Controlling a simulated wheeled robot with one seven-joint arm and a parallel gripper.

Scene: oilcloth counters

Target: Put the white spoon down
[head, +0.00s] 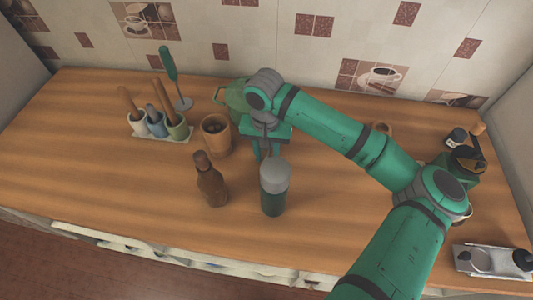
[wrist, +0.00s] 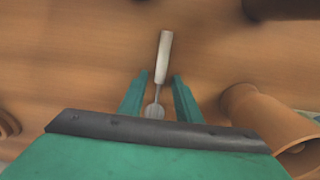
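The white spoon (wrist: 164,57) shows in the wrist view, with a pale handle, a thin grey neck and a grey bowl. It appears to lie on the wooden counter, between the fingers of my gripper (wrist: 160,88). The fingers are apart, with a gap on each side of the spoon. In the head view my gripper (head: 266,150) points down over the middle of the counter, behind a green jar with a grey lid (head: 273,190). I cannot make out the spoon in the head view.
A brown bottle (head: 210,184) and a brown cup (head: 215,137) stand left of my gripper; a brown vessel (wrist: 265,115) is close in the wrist view. A green rounded thing (head: 232,97) is behind. Utensil pots (head: 177,127) stand farther left. The counter's left front is clear.

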